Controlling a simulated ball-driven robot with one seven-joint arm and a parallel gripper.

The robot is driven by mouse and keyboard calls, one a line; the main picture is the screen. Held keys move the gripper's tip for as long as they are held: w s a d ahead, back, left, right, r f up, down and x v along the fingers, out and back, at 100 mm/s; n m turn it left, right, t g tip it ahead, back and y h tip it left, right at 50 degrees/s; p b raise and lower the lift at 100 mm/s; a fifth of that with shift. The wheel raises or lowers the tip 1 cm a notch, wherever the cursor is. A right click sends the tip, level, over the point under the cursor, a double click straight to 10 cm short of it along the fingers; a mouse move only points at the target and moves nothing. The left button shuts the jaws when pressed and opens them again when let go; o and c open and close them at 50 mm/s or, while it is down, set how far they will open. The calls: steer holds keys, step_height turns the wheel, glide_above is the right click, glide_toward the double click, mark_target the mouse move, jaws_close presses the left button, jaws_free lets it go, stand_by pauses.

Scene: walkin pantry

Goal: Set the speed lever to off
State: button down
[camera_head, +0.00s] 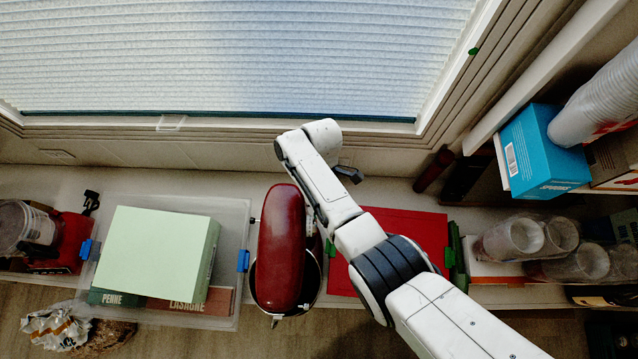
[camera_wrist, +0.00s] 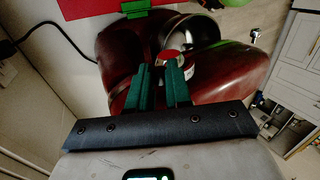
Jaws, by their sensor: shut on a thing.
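The dark red stand mixer (camera_head: 281,245) stands on the counter in the head view, with part of its metal bowl (camera_head: 312,275) showing below its head. It fills much of the wrist view (camera_wrist: 115,55), its metal bowl (camera_wrist: 195,25) at the top. My gripper (camera_wrist: 159,72) has its green fingers against the mixer's side, a narrow gap between them. It is shut on a small part there, which I take to be the speed lever; the fingers hide it. A round red-faced part (camera_wrist: 171,55) shows just beyond the fingertips. In the head view my arm hides the fingers.
Left of the mixer is a clear bin (camera_head: 233,292) with a pale green box (camera_head: 155,255) and pasta boxes. A red flat box (camera_head: 410,228) lies to the right. Glass jars (camera_head: 515,238) and a blue box (camera_head: 543,150) are farther right. A window sill runs behind.

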steer(key=c, duration=1.1)
jaws_free()
steer(key=shift+o, duration=0.2)
steer(key=p+v, duration=0.1)
steer(key=v, duration=0.9)
steer(key=shift+w+r, duration=0.2)
steer(key=shift+r, duration=0.15)
